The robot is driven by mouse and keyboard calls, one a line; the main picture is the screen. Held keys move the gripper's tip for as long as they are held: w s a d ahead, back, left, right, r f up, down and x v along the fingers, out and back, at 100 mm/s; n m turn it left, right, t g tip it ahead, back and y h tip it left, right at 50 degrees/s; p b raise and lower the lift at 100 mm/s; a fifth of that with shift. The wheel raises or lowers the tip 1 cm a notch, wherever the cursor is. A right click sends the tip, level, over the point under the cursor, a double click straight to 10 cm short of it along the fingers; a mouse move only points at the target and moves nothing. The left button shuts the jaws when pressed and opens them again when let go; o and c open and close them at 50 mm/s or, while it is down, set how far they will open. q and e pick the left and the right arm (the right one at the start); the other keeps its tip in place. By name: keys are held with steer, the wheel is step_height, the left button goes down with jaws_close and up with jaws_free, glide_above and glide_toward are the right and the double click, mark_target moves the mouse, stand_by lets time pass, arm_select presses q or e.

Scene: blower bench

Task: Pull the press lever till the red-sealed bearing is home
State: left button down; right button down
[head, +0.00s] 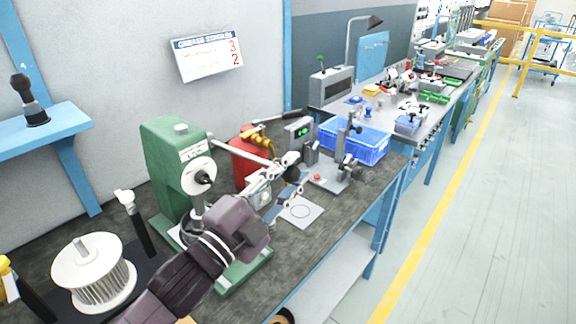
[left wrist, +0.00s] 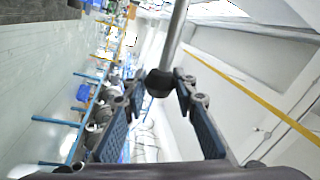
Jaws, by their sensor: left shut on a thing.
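The green press (head: 176,160) stands at the left of the bench, with a pale round hub on its side. Its grey lever (head: 229,149) slants out to the right, slightly downward; its shaft also crosses the top of the left wrist view (left wrist: 174,40). My left gripper (head: 288,172) is shut on the lever's black end knob (left wrist: 159,82), which sits between the two fingertips in the left wrist view (left wrist: 157,92). My left forearm covers much of the press base and the space under the ram. I cannot make out the red-sealed bearing. My right gripper is not in view.
A red cylinder (head: 244,160) stands close behind the lever. A white spool (head: 92,272) stands at front left. A white plate (head: 301,211), a small fixture (head: 328,178) and a blue crate (head: 372,148) lie right of the gripper. Bare bench shows in front.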

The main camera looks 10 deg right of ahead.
arm_select(q)
steer(key=shift+f, duration=0.6)
steer(key=c, duration=1.6)
jaws_free()
steer(key=shift+r, duration=0.1)
steer(key=v, duration=1.2)
steer(key=shift+s, duration=0.1)
